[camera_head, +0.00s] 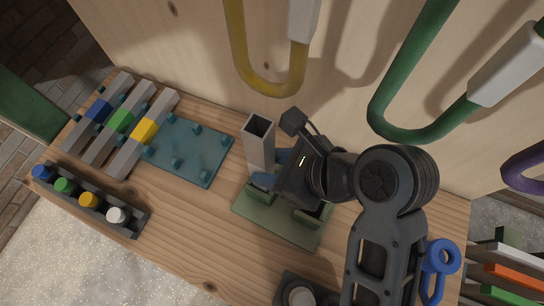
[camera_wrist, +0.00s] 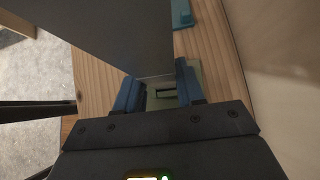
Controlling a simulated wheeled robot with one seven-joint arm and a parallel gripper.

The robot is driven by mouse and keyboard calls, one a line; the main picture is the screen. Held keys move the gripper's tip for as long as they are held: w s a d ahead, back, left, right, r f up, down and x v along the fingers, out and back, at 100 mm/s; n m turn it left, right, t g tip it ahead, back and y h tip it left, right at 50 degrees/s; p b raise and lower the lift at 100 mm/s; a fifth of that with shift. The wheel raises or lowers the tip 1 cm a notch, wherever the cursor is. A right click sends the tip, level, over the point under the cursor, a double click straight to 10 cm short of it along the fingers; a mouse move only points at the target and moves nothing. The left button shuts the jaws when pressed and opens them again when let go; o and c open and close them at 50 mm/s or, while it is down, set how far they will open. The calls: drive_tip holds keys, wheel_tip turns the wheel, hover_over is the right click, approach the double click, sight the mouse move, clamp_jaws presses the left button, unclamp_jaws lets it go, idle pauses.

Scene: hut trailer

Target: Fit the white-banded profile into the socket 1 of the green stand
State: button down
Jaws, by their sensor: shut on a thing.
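A grey hollow profile (camera_head: 259,150) stands roughly upright in my gripper (camera_head: 272,168), its open square end facing up. Its white band does not show in either view. In the wrist view the profile (camera_wrist: 125,38) fills the upper middle, between the blue fingers of my gripper (camera_wrist: 157,90), which is shut on it. The green stand (camera_head: 278,228) lies flat on the bench below my gripper, with raised green blocks on it. Part of the stand (camera_wrist: 162,101) shows between the fingers. My gripper hides much of the stand. Whether the profile's lower end touches a socket cannot be told.
A teal pegged plate (camera_head: 205,163) lies left of the stand. Beside it lie several grey profiles with blue, green and yellow bands (camera_head: 144,130). A dark rack (camera_head: 130,228) holds coloured knobs. A wooden wall with hanging hoses (camera_head: 272,90) rises behind. A blue ringed part (camera_head: 441,258) is at right.

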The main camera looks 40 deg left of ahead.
drive_tip(key=shift+f, duration=0.75)
drive_tip(key=c, duration=0.6)
unclamp_jaws()
drive_tip(key=shift+f, duration=0.1)
drive_tip(key=shift+d, duration=0.1)
drive_tip(key=v, duration=0.7)
drive_tip(key=shift+d+r, duration=0.15)
drive_tip(key=shift+r, duration=0.15)
drive_tip(key=shift+d, duration=0.1)
